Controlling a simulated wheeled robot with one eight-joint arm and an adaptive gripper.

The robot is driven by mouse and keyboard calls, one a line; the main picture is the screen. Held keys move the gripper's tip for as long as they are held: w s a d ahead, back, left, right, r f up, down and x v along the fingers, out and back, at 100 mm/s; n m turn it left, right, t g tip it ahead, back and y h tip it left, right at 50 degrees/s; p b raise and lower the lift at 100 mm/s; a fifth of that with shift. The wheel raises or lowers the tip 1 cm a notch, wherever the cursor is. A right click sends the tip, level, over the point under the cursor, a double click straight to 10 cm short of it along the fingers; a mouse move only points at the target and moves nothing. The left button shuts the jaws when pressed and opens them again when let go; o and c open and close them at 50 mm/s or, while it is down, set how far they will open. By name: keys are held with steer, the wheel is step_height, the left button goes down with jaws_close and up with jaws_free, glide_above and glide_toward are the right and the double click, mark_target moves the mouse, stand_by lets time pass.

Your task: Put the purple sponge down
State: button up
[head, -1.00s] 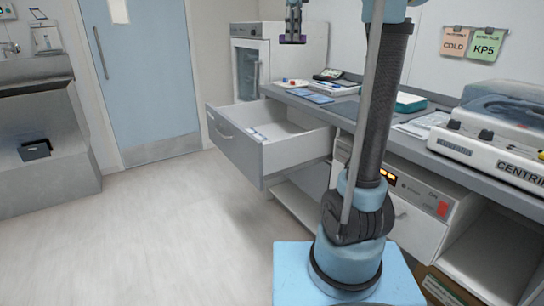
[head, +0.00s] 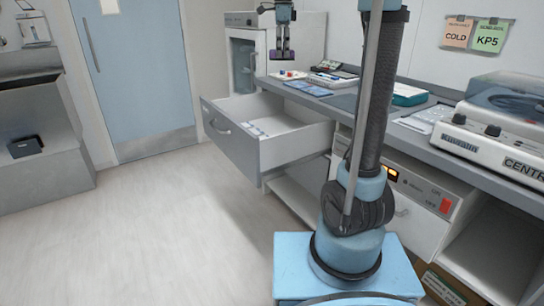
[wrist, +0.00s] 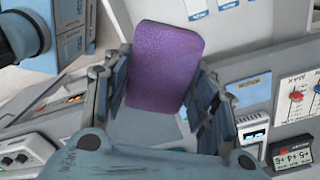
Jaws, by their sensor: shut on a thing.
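The purple sponge (wrist: 166,62) is held between the fingers of my gripper (wrist: 163,88) in the wrist view. It looks flat and rectangular with rounded corners. In the head view my gripper (head: 283,46) hangs fingers down at the top, shut on the sponge (head: 281,56). The sponge shows there as a thin dark purple strip, apparently held in the air near the far end of the grey counter (head: 340,101). Its exact height above the surface is hard to tell.
An open drawer (head: 226,142) with small packets juts out below the counter. Blue packets (head: 308,88), a tray (head: 330,80) and a teal box (head: 408,96) lie on the counter. A centrifuge (head: 490,135) stands at right. The floor at left is clear.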

steer(key=s+a+f+n, duration=0.1)
steer(key=f+n, duration=0.1)
steer(key=f, duration=1)
steer(key=s+a+f+n, duration=0.1)
steer(key=s+f+n, duration=0.1)
steer(key=f, duration=1)
steer(key=s+a+f+n, duration=0.1)
steer(key=f+n, duration=0.1)
steer(key=f, duration=0.9)
steer(key=shift+s+a+f+n, duration=0.3)
steer(key=shift+f, duration=2.75)
steer(key=o, duration=1.1)
steer(key=shift+o, duration=1.1)
